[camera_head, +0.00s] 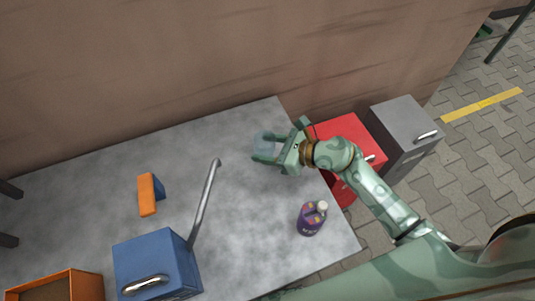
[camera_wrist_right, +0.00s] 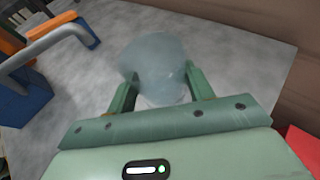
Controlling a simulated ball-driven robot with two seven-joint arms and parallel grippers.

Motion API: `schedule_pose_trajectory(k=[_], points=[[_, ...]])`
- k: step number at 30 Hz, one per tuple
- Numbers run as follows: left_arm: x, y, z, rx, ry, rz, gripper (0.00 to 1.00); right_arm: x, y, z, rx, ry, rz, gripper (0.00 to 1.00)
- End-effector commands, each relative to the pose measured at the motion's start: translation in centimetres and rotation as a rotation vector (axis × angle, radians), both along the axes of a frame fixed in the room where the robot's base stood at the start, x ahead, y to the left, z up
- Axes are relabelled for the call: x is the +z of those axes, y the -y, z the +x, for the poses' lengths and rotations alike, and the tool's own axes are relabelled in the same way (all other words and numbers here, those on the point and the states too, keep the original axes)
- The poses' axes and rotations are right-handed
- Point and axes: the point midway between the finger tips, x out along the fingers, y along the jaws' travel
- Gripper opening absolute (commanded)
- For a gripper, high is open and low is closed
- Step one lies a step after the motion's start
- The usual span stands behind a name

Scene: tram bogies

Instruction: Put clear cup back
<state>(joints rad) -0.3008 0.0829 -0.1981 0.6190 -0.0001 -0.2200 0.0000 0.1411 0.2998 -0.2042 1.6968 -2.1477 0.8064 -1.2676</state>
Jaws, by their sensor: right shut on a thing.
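The clear cup (camera_head: 267,143) is a translucent, pale bluish vessel over the right back part of the grey table (camera_head: 250,211). My right gripper (camera_head: 265,146) is shut on it, with one finger on each side. In the right wrist view the cup (camera_wrist_right: 158,68) stands between the two green fingers (camera_wrist_right: 155,88). Whether its base touches the table I cannot tell. My left gripper is not in view.
A purple bottle (camera_head: 311,217) with a white cap stands near the table's right edge. A grey bent bar (camera_head: 205,203) rises by a blue box (camera_head: 158,265). An orange-and-blue block (camera_head: 147,194) and an orange crate (camera_head: 57,285) are left. Red (camera_head: 343,130) and grey (camera_head: 405,125) cabinets stand beyond the right edge.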

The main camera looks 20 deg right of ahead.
Motion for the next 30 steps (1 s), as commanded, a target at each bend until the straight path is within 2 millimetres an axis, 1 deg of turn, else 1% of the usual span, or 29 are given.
schedule_pose_trajectory(k=[1, 7, 9, 11, 13, 15, 19, 23, 26, 27, 29, 30], points=[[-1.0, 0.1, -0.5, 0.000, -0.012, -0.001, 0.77, -1.5, 0.4, 0.5, -0.003, -0.005, 0.001, 0.30], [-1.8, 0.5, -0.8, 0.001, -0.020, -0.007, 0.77, -2.5, 1.2, 1.6, -0.001, 0.000, 0.000, 0.30], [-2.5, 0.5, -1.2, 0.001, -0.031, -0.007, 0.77, -3.6, 1.6, 2.1, -0.001, -0.002, 0.001, 0.30], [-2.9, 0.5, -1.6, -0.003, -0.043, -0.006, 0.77, -4.8, 1.5, 1.9, -0.001, -0.005, 0.002, 0.30], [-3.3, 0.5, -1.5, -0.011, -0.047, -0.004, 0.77, -5.7, 1.5, 1.9, -0.002, -0.003, 0.003, 0.30], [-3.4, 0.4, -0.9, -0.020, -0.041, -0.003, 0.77, -6.0, 1.5, 1.9, 0.000, 0.000, 0.001, 0.30], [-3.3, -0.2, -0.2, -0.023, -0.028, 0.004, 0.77, -5.7, 1.5, 1.9, 0.000, 0.003, 0.000, 0.30], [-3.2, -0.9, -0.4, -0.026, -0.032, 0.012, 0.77, -5.7, 1.5, 1.9, 0.000, 0.003, 0.000, 0.30], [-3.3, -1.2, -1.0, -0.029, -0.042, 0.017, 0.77, -6.1, 1.5, 1.9, 0.000, 0.001, 0.000, 0.30], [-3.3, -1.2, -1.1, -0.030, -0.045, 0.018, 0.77, -6.1, 1.5, 1.9, 0.001, 0.002, -0.001, 0.58], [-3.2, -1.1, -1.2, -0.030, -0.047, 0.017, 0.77, -6.0, 1.5, 1.9, 0.001, 0.003, 0.000, 0.74], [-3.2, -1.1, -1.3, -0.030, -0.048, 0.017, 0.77, -6.0, 1.5, 1.9, 0.001, 0.003, 0.000, 0.74]])
